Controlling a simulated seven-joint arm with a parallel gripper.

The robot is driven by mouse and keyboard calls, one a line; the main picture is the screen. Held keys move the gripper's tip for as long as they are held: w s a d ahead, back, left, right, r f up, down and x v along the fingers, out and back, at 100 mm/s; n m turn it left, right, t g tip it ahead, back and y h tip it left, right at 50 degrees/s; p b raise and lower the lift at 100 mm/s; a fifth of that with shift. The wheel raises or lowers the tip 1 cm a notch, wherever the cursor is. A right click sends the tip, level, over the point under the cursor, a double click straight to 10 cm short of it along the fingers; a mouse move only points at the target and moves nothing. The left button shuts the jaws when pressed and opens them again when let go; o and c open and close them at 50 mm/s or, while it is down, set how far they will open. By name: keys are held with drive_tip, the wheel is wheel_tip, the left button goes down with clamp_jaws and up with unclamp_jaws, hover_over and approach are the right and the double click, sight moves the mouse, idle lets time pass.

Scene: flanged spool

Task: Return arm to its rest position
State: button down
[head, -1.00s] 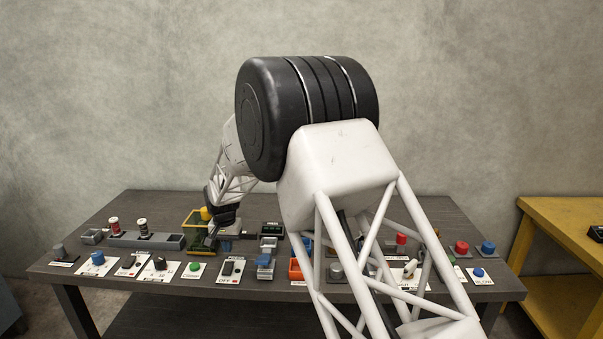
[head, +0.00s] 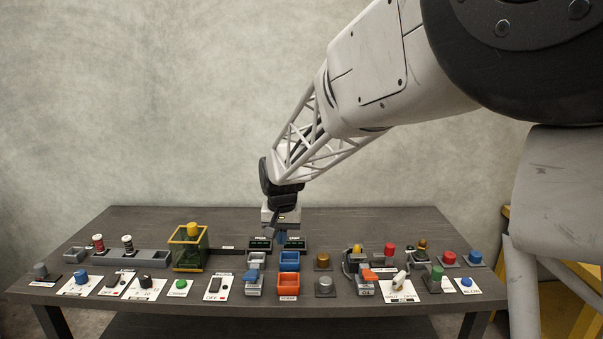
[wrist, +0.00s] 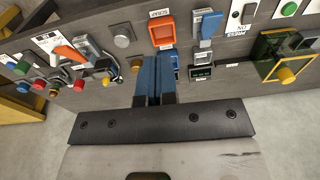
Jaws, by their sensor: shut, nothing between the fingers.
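My gripper (head: 282,237) hangs above the back middle of the dark table (head: 345,222) in the head view, near two small black displays. Its blue fingers (wrist: 155,78) are together and empty in the wrist view, pointing toward the table. My arm reaches in from the upper right of the head view. The flanged spools (head: 97,243) (head: 127,244) stand at the left on a grey rail, away from my gripper. The gripper hides part of the displays and table behind it.
A blue bin (head: 289,260) and an orange bin (head: 288,285) lie just in front of the gripper. A yellow-framed box (head: 190,250) stands to the left. Several buttons and switches line the table's front. The back right of the table is clear.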

drive_tip(key=s+d+r+t, duration=0.1)
drive_tip(key=s+d+r, duration=0.2)
drive_tip(key=s+d, duration=0.85)
drive_tip(key=s+d+r, duration=0.3)
drive_tip(key=s+d, duration=0.5)
drive_tip(key=s, duration=0.7)
drive_tip(key=s+d+f, duration=0.1)
drive_tip(key=s+d, duration=0.1)
drive_tip(key=s, duration=0.3)
drive_tip(key=s+d+f, duration=0.1)
drive_tip(key=s+d, duration=0.1)
drive_tip(key=s, duration=0.4)
drive_tip(key=shift+s+f+t+h, duration=0.2)
drive_tip(key=shift+f+t+h, duration=0.1)
